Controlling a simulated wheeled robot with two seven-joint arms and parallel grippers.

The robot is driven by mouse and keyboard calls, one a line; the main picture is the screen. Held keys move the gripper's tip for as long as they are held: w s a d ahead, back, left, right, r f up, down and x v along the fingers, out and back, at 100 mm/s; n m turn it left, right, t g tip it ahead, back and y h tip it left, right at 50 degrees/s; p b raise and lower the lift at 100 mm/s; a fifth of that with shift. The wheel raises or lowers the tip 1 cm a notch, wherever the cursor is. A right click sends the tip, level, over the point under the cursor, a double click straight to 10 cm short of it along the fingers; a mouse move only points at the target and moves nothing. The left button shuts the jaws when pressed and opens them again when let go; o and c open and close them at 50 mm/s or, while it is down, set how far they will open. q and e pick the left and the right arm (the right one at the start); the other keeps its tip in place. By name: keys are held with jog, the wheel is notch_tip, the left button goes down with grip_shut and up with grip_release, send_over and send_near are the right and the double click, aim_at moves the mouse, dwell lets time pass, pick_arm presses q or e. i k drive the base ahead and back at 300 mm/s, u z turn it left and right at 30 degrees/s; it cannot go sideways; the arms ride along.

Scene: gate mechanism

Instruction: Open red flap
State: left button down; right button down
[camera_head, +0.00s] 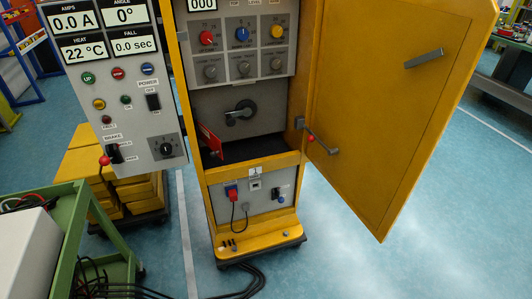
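A small red plate (209,138) stands at an angle at the left inside edge of the yellow cabinet's open compartment. It has some pale marking too small to read. Lower on the cabinet's front panel is a red socket-like part (231,190) with a dark cable hanging below it. I cannot tell for certain which of these two is the red flap, nor whether the lower one is shut. Neither of my grippers is in view, and nothing touches either red part.
The yellow cabinet (257,229) has its large door (400,110) swung open to the right. A lever with a red ball (310,137) projects near the hinge. A grey control panel (120,100) stands at left, a green cart (75,225) at lower left. Floor at right is clear.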

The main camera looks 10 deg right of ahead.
aim_at(211, 141)
jog(key=z, duration=0.65)
jog(key=i, duration=1)
jog(key=u, duration=0.4)
